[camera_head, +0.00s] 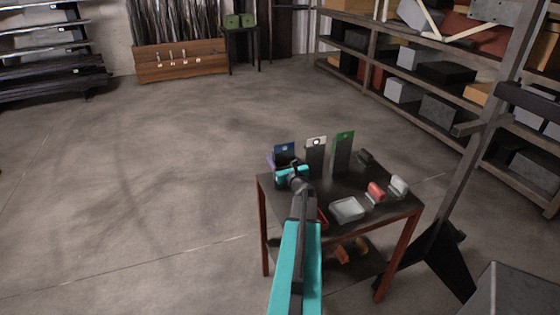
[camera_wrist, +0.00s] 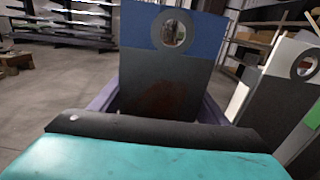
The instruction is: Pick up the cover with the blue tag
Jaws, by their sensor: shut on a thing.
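The cover with the blue tag (camera_head: 284,149) stands upright at the far left corner of the small table. In the wrist view this cover (camera_wrist: 150,80) is a dark panel with a blue top band and a round hole, straight ahead. My gripper (camera_head: 287,170) is at the lower part of this cover and is shut on it. In the wrist view the turquoise and black gripper body hides the cover's lower edge and the grip itself.
A white-tagged cover (camera_head: 316,142) and a green-tagged cover (camera_head: 345,138) stand close to the right. A grey tray (camera_head: 347,210), a red item (camera_head: 376,192) and a light grey item (camera_head: 399,186) lie on the table (camera_head: 330,185). The floor to the left is free.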

